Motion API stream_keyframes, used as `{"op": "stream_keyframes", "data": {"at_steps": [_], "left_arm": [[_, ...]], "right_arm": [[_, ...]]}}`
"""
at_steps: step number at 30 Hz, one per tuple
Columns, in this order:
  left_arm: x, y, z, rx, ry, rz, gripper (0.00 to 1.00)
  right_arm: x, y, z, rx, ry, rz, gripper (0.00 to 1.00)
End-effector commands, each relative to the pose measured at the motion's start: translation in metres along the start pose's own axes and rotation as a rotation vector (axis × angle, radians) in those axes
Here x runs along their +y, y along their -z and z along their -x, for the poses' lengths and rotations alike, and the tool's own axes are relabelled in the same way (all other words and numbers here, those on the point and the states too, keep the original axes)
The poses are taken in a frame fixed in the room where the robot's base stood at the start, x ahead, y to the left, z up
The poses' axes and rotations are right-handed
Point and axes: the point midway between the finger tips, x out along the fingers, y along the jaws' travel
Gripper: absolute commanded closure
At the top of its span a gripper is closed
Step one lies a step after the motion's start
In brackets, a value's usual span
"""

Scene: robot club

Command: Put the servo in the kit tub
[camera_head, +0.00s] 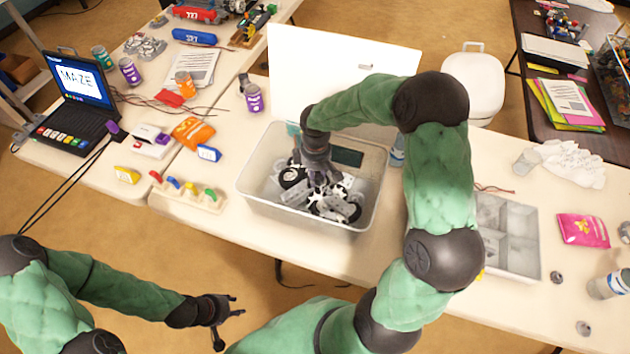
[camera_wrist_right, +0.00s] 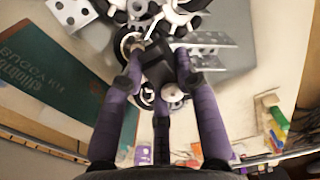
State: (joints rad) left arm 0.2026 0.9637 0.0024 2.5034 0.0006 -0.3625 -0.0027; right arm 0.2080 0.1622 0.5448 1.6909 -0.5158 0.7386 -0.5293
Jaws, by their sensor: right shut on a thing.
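The kit tub (camera_head: 285,214) is a pale translucent bin on the middle table, holding black wheels, white gears and grey metal brackets (camera_head: 335,205). My right gripper (camera_head: 318,180) reaches down inside the tub from above, close over these parts. In the right wrist view, the purple-grey fingers of my right gripper (camera_wrist_right: 160,75) are closed around a dark block with a small white disc, which looks like the servo (camera_wrist_right: 157,66). Gears and a perforated bracket lie just beyond it. The servo cannot be made out in the head view. My left gripper (camera_head: 222,312) is open and empty, over the floor in front of the table.
A white board (camera_head: 335,65) stands behind the tub. A grey compartment tray (camera_head: 512,238) lies to the right. A peg rack (camera_head: 190,192), orange pouch (camera_head: 192,132) and laptop (camera_head: 75,95) are to the left. My right arm hides part of the table.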

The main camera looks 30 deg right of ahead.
Motion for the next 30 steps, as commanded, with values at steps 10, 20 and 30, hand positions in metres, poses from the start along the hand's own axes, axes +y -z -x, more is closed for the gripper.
{"op": "stream_keyframes", "data": {"at_steps": [10, 20, 30], "left_arm": [[-0.005, 0.001, -0.015, 0.0, 0.0, 0.0, 0.6], [-0.006, 0.001, -0.016, 0.0, 0.0, 0.0, 0.6], [-0.006, 0.001, -0.016, 0.0, 0.0, 0.0, 0.6]], "right_arm": [[0.001, 0.002, -0.035, -0.001, 0.0, 0.001, 1.0], [0.001, 0.002, -0.037, -0.001, 0.0, 0.001, 0.63], [0.001, 0.002, -0.037, -0.001, 0.001, 0.001, 0.45]]}}
